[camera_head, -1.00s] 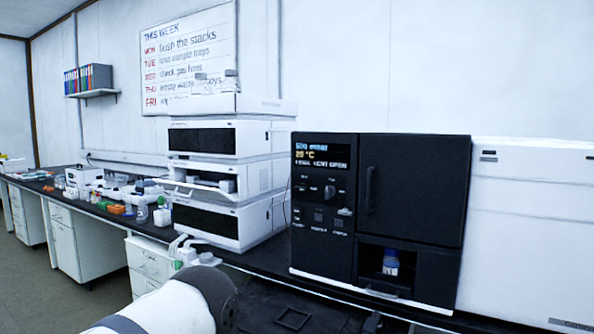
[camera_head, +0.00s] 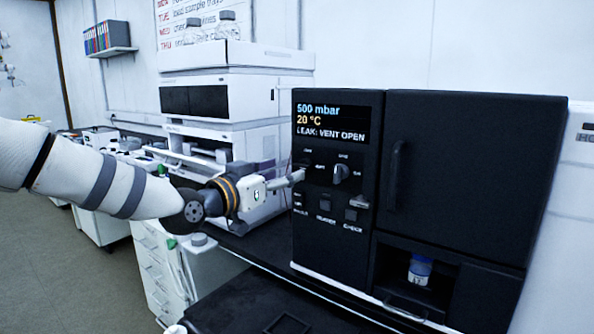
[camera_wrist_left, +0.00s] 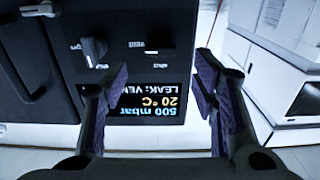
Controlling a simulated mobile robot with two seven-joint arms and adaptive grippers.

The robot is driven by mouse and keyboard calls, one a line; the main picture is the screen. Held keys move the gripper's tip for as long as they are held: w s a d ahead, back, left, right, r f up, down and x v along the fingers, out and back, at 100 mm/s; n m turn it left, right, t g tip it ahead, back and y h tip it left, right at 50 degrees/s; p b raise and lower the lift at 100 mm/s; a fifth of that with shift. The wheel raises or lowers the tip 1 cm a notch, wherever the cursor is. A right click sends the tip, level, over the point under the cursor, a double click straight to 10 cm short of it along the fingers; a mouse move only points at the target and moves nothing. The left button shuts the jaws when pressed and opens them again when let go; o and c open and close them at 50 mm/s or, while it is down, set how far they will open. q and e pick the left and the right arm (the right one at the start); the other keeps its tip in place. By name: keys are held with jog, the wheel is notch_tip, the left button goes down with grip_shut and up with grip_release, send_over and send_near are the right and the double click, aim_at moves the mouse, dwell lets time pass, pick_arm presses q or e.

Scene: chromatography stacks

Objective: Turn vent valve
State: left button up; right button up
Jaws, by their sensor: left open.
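The black oven unit (camera_head: 330,235) has a display (camera_head: 331,122) reading 500 mbar, 20 °C and "LEAK: VENT OPEN". Below it are a grey knob (camera_head: 341,172) and, to its left, a second small control (camera_head: 306,164) partly hidden by my gripper. My left gripper (camera_head: 297,177) is at the panel's left side. The left wrist view shows it open and empty, its fingers (camera_wrist_left: 163,85) apart before the upside-down panel, with the knob (camera_wrist_left: 95,50) and the smaller control (camera_wrist_left: 152,52) beyond. My right gripper is not in view.
The oven's door handle (camera_head: 394,176) stands out right of the knobs. A blue-capped bottle (camera_head: 420,270) sits in the open bay below. White stacked instruments (camera_head: 225,110) stand behind my left arm. A dark bench (camera_head: 255,243) lies below the arm.

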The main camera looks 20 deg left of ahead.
aim_at(299, 168)
pick_arm(q)
jog(key=x, duration=0.3)
jog(key=b+x, duration=0.1)
jog(key=x, duration=0.2)
jog(key=shift+w+f, duration=0.1)
jog(key=shift+f, duration=0.1)
jog(key=shift+r, duration=0.1)
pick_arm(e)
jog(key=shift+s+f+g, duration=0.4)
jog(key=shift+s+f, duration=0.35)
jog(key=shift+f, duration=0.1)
pick_arm(q)
jog(key=c, duration=1.2)
jog(key=shift+o, duration=0.2)
